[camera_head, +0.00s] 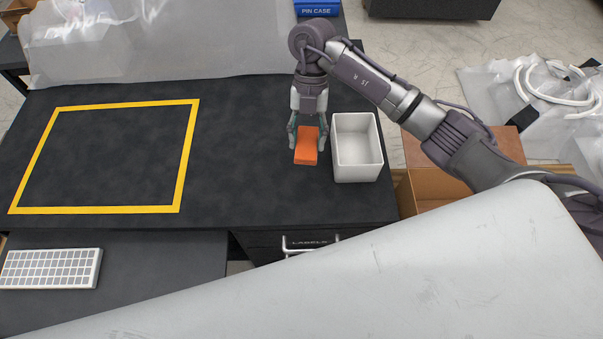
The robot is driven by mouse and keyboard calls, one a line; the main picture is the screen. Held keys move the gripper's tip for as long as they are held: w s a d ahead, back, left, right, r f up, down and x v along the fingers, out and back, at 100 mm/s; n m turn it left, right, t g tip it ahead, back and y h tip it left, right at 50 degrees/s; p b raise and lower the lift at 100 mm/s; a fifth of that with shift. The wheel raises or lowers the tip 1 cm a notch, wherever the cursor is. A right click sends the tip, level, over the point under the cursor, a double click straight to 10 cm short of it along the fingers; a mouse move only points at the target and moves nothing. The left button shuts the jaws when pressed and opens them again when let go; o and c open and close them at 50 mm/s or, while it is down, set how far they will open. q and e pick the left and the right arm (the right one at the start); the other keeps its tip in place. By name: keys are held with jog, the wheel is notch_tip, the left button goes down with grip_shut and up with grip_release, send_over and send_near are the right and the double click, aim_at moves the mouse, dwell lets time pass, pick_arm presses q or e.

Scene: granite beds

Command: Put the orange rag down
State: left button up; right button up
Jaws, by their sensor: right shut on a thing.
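The orange rag (306,150) is a small folded block over the black bench top (240,185), just left of a white open bin. My right gripper (307,143) points down from above and is shut on the rag, with one finger on each side of it. I cannot tell whether the rag's underside touches the bench. My left gripper is not in view.
The white bin (378,176) stands close on the right and looks empty. A yellow taped outline (95,210) on the left encloses bare bench. A keypad-like white grid (50,268) lies on a lower surface. A cardboard box (430,190) stands beyond the bench's right edge.

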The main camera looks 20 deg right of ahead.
aim_at(318, 130)
jog(key=m, duration=0.1)
jog(key=f+m+y, duration=0.1)
jog(key=m, duration=0.1)
jog(key=shift+s+a+f+m+t, duration=0.2)
jog(key=shift+a+m+t, duration=0.1)
jog(key=shift+m+t, duration=0.1)
jog(key=m, duration=0.1)
jog(key=m+y, duration=0.1)
jog(key=shift+s+a+f+m+t+p, duration=0.1)
jog(key=shift+a+f+m+t+p, duration=0.05)
jog(key=shift+f+m+t+p, duration=0.25)
jog(key=shift+f+m, duration=0.3)
notch_tip(318, 130, down, 10)
jog(key=shift+a+r+p, duration=0.1)
jog(key=shift+p, duration=0.3)
jog(key=o, duration=1.3)
jog(key=shift+c, duration=0.2)
jog(key=v, duration=0.6)
jog(key=b+v, duration=0.1)
jog(key=v, duration=0.5)
jog(key=shift+s+r, duration=0.1)
jog(key=shift+s, duration=0.15)
